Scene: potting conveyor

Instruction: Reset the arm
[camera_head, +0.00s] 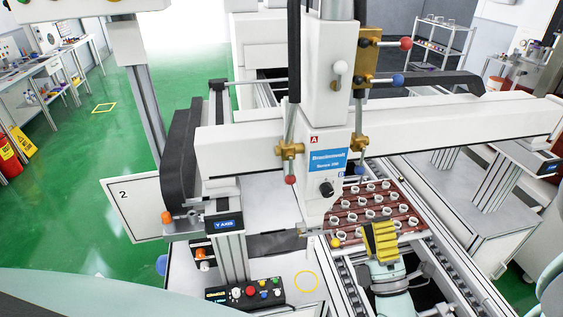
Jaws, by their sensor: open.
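My gripper (381,240) is at the lower right of the middle in the head view, seen from behind, with yellow ribbed fingers at the end of my pale arm. It is open, and I see nothing held in it. It appears in front of the near edge of a reddish-brown tray (392,200) that carries several small white round pots. The fingers cover part of the tray's near edge. I cannot tell the exact gap between the fingers and the tray.
A white gantry machine (328,150) with a crossbeam stands over the tray. Conveyor rails (453,265) run beside my arm. A button box (245,293) sits on the machine's near deck. Green floor (110,170) is open at left, with a red extinguisher (9,158) and yellow sign (22,142).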

